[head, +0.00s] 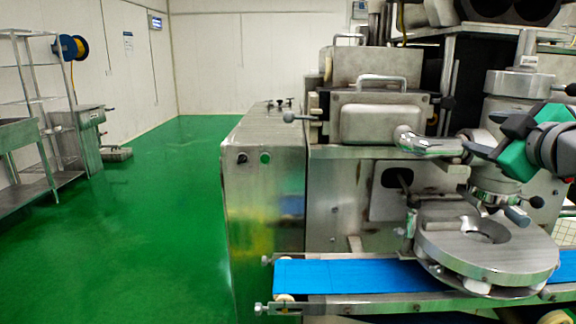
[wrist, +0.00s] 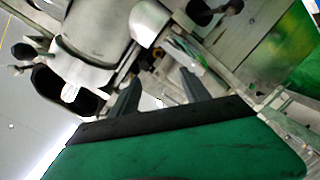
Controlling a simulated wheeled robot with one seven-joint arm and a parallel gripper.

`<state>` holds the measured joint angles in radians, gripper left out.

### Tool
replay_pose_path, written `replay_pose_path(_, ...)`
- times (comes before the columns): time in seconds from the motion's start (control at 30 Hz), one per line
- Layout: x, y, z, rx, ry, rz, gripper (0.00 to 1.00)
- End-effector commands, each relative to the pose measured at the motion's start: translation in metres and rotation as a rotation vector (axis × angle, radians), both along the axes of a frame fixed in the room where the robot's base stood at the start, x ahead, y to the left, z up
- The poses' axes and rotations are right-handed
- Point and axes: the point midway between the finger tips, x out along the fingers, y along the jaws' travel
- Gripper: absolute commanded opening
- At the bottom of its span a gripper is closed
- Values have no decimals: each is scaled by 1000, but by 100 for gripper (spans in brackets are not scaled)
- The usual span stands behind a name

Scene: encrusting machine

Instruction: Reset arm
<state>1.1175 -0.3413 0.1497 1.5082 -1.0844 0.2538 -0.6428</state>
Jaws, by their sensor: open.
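My gripper (wrist: 160,77) shows in the wrist view with its two dark fingers apart and nothing visible between them. Its green and black body is also at the right edge of the head view, in front of the encrusting machine (head: 378,120). There it is above the round metal disc (head: 487,244) and close to a metal handle (head: 430,145) on the machine's front. I cannot tell whether it touches the handle. In the wrist view, metal machine parts (wrist: 95,35) lie beyond the fingers, tilted in the picture.
A blue conveyor belt (head: 345,276) runs under the disc along the machine's front. A metal cabinet (head: 265,190) stands at the machine's left. The green floor (head: 150,230) is open further left, up to steel shelves (head: 30,90) and a metal bench (head: 20,135).

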Motion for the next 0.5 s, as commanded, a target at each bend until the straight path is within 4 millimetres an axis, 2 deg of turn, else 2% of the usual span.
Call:
replay_pose_path(0.03,10,12,3,55,28,5,55)
replay_pose_path(0.17,31,41,-23,224,133,-14,55)
replay_pose_path(0.27,40,77,-55,380,263,-46,55)
replay_pose_path(0.3,40,98,-73,448,336,-64,55)
replay_pose_path(0.37,30,132,-103,549,466,-109,55)
replay_pose_path(0.4,17,156,-126,608,563,-149,55)
replay_pose_path(0.47,-10,186,-160,672,700,-221,55)
replay_pose_path(0.5,-31,202,-180,699,785,-272,55)
